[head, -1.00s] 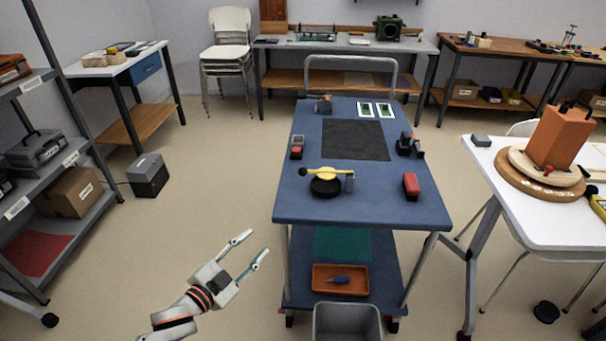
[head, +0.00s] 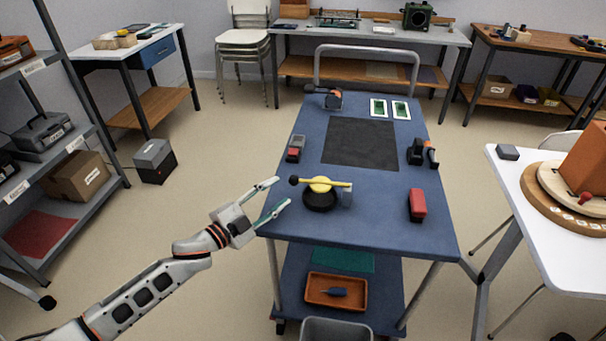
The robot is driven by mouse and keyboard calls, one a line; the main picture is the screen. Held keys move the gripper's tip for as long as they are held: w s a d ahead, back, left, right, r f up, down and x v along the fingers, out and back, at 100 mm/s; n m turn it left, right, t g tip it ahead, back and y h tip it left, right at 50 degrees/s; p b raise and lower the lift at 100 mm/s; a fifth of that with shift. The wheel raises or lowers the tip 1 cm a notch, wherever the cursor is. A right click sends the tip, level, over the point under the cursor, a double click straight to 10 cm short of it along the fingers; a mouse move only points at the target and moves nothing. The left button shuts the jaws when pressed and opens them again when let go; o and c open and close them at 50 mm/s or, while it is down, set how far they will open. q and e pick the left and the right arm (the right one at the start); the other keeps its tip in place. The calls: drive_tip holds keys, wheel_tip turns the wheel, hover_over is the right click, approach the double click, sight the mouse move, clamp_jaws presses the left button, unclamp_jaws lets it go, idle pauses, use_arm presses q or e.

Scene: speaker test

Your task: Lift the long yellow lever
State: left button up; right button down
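The long yellow lever (head: 333,184) lies about level across the top of a round black base (head: 320,201) near the left front of the blue cart's top (head: 375,222). Its dark knob (head: 294,181) points left, and a grey block (head: 347,196) sits at its right end. My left gripper (head: 277,196) is open and empty, just left of the knob at the cart's left edge. Its fingers point right toward the lever, with a small gap that is hard to judge in depth. My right gripper is not in view.
On the cart are a black mat (head: 361,144), a red block (head: 417,205), a red-and-grey device (head: 296,148), a clamp-like tool (head: 422,152) and green boards (head: 389,108). A white table (head: 535,215) stands right, shelves left.

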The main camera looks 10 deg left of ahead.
sight(290, 183)
use_arm(q)
drive_tip(key=shift+w+d, duration=0.2)
drive_tip(key=shift+w, duration=0.05)
drive_tip(key=x, duration=0.5)
drive_tip(key=shift+w+d+b, duration=0.15)
drive_tip(key=shift+w+b, duration=0.15)
drive_tip(key=shift+w+d, duration=0.3)
drive_tip(key=shift+w, duration=0.15)
drive_tip(key=c, duration=1)
clamp_jaws()
drive_tip(key=shift+r, duration=0.1)
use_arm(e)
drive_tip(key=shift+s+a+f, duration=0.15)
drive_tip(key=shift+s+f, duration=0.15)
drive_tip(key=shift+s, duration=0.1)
